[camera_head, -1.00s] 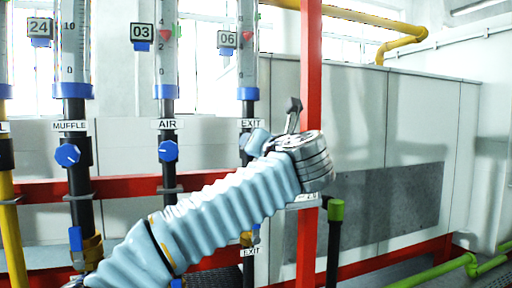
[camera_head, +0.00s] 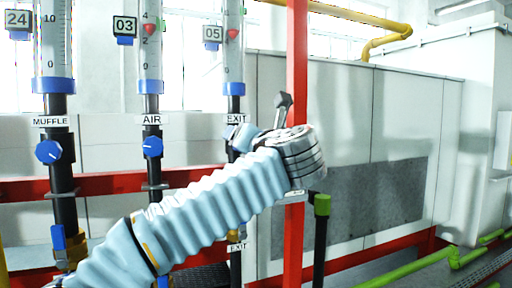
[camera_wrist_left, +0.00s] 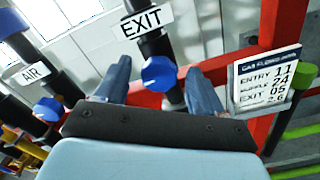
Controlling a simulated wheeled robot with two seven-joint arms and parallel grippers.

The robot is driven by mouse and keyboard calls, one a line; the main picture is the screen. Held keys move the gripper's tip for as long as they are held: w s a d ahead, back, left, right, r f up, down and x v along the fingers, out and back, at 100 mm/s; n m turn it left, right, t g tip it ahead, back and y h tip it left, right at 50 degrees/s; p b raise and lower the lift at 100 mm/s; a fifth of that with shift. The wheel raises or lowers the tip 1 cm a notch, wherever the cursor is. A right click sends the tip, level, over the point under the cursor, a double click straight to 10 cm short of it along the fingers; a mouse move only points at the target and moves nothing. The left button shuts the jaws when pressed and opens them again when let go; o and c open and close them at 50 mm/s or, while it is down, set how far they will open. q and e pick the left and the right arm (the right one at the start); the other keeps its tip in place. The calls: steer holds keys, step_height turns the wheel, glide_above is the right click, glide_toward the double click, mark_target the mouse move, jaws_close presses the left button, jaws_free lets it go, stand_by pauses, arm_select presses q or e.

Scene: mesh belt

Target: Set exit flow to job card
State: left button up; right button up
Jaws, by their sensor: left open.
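The exit flow tube (camera_head: 233,45) has a red marker inside and a display (camera_head: 212,35) that reads 05. Below it is the EXIT label (camera_head: 236,119), also in the left wrist view (camera_wrist_left: 147,21). The blue exit knob (camera_wrist_left: 159,74) sits on the black pipe there. My left gripper (camera_wrist_left: 160,85) is open, with one blue finger on each side of this knob; contact is unclear. In the head view my left gripper (camera_head: 243,137) largely hides the knob. The job card (camera_wrist_left: 265,77) lists ENTRY 11, then 24, then EXIT apparently 05; its smaller text is hard to read.
The muffle tube (camera_head: 53,45) with display 24 and the air tube (camera_head: 150,45) with display 03 stand to the left, with blue knobs below. A red post (camera_head: 297,70) stands close right of my gripper. A green-topped black pipe (camera_head: 321,205) is beside it.

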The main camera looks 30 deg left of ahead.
arm_select(q)
steer(key=b+v, duration=0.1)
steer(key=v, duration=1.1)
steer(key=shift+s, duration=0.2)
steer(key=shift+w+d, duration=0.1)
steer(key=shift+d, duration=0.05)
